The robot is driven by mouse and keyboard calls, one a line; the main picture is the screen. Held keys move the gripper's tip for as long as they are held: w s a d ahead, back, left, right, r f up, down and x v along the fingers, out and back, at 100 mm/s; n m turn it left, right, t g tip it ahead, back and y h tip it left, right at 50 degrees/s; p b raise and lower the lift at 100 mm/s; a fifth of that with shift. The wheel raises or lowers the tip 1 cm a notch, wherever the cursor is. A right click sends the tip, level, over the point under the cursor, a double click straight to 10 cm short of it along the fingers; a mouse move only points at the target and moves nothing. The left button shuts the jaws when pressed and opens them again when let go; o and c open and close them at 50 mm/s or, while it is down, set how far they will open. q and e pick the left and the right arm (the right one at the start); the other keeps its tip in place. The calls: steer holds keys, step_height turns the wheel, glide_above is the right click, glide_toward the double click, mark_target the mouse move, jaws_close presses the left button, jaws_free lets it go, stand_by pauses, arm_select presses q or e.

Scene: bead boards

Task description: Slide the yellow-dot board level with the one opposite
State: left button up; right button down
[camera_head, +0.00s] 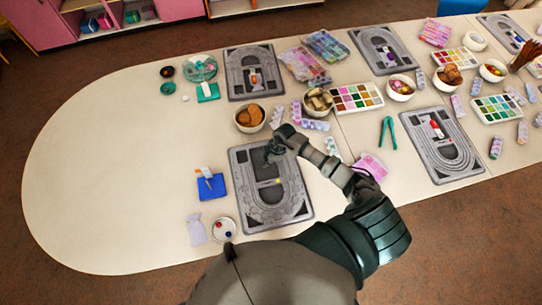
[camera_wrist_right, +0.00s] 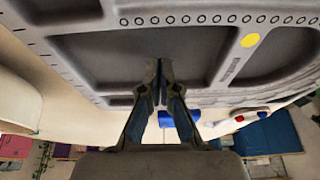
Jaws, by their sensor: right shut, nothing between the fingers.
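The yellow-dot board (camera_head: 244,190) is a grey bead board near the front edge of the table, with a yellow dot (camera_head: 278,181) inside its track. The wrist view shows its grey surface (camera_wrist_right: 210,20) close up, with the yellow dot (camera_wrist_right: 250,40) at right. The opposite grey board (camera_head: 235,84) lies across the table, with small items on it. My right gripper (camera_head: 274,153) is over the far part of the yellow-dot board. In the wrist view its fingertips (camera_wrist_right: 158,75) are together and empty, over a dark recess; contact cannot be told. My left gripper is not in view.
A brown-filled bowl (camera_head: 250,118) and lilac strips stand between the two boards. A blue pad (camera_head: 211,187) and a white dish with beads (camera_head: 224,229) lie left of the yellow-dot board. The table's left end is clear.

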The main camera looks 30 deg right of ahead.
mark_target(289, 160)
steer(key=shift+d+f, duration=0.1)
steer(key=shift+f, duration=0.45)
steer(key=shift+s+d+r+p, duration=0.1)
steer(key=shift+s+d+p, duration=0.15)
steer(key=shift+d, duration=0.3)
steer(key=shift+s+d+r+p, duration=0.1)
steer(key=shift+s+d, duration=0.15)
steer(key=shift+d, duration=0.3)
steer(key=shift+d+f, duration=0.15)
steer(key=shift+d, duration=0.35)
steer(key=d, duration=0.2)
steer(key=s+d+p, duration=0.1)
steer(key=d, duration=0.1)
steer(key=s+d+p, duration=0.1)
steer(key=shift+d, duration=0.7)
